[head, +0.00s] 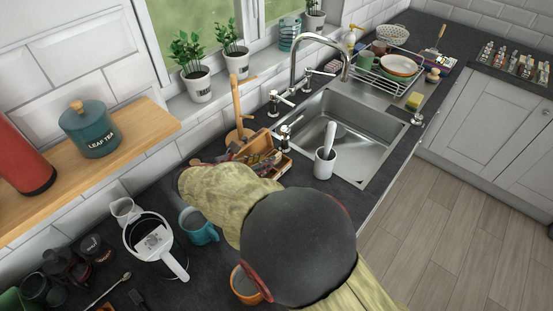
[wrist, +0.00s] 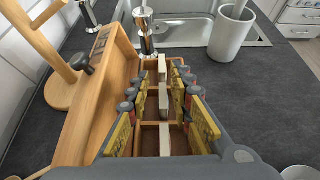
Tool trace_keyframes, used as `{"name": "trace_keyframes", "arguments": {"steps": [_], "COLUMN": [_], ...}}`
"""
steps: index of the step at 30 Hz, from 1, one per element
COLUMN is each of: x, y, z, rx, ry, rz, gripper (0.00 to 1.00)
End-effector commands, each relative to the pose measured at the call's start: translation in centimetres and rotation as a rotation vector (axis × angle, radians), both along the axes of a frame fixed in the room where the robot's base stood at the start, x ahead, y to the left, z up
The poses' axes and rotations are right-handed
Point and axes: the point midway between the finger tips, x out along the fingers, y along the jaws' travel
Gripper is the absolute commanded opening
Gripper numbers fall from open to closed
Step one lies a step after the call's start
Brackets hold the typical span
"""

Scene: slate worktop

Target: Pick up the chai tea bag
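A wooden tea box (wrist: 110,85) with its lid open stands on the dark worktop, and it also shows in the head view (head: 283,167). I cannot make out the chai tea bag; the fingers hide parts of the compartments. In the head view my arm covers the front of the box and most of the gripper.
A wooden stand (head: 239,105) is behind the box. A white pot (head: 325,164) with a utensil stands to the right, beside the sink (head: 355,130). A teal mug (head: 199,228), a kettle (head: 152,243) and an orange mug (head: 243,286) are near my arm.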

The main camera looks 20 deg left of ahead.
Motion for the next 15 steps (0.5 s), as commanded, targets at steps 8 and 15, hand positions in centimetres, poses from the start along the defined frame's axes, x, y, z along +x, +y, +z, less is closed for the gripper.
{"name": "trace_keyframes", "arguments": {"steps": [8, 15], "x": [2.1, 4.9], "y": [-0.8, -1.8], "z": [-1.4, -3.0], "rx": [0.001, 0.002], "ry": [0.001, 0.002], "rz": [-0.004, -0.006], "gripper": [0.22, 0.22]}}
